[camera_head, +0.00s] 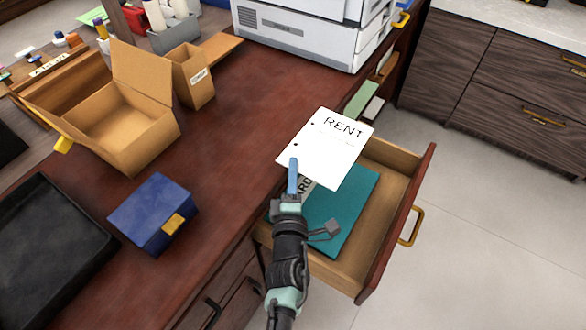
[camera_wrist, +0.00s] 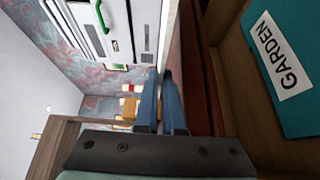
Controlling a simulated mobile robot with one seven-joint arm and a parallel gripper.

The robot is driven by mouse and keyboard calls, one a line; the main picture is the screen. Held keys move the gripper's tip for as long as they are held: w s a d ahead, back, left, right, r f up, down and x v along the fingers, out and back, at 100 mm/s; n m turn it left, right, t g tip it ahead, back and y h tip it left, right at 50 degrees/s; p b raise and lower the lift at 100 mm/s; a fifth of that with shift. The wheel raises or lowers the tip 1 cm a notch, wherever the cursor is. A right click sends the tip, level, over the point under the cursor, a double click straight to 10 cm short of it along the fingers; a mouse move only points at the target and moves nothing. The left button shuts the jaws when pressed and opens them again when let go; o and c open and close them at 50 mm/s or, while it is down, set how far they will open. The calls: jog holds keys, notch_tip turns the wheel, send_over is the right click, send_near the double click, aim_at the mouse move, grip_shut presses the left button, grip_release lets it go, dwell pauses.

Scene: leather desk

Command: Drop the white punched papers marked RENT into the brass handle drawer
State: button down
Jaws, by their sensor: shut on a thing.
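The white punched papers marked RENT (camera_head: 330,150) are held near their left corner by my gripper (camera_head: 293,175). In the wrist view my gripper's blue fingers (camera_wrist: 161,100) are close together, with the papers appearing as a thin pale edge (camera_wrist: 168,30) between them. The papers are raised, overlapping the desk edge and the back of the open drawer (camera_head: 388,200) in the head view. The drawer has a brass handle (camera_head: 412,228) on its reddish front. A teal folder (camera_head: 345,215) lies inside, partly hidden by the papers and gripper; its label reads GARDEN in the wrist view (camera_wrist: 280,58).
A blue box (camera_head: 150,212) and an open cardboard box (camera_head: 118,120) stand on the red-brown desk (camera_head: 225,150). A white printer (camera_head: 300,35) stands at the back. Dark wood cabinets (camera_head: 490,70) stand at the right, with clear floor beyond the drawer.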

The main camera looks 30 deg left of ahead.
jog(key=shift+f, duration=0.55)
jog(key=c, duration=0.9)
grip_release()
jog(key=shift+c, duration=0.2)
jog(key=p+v, duration=0.1)
jog(key=v, duration=1.2)
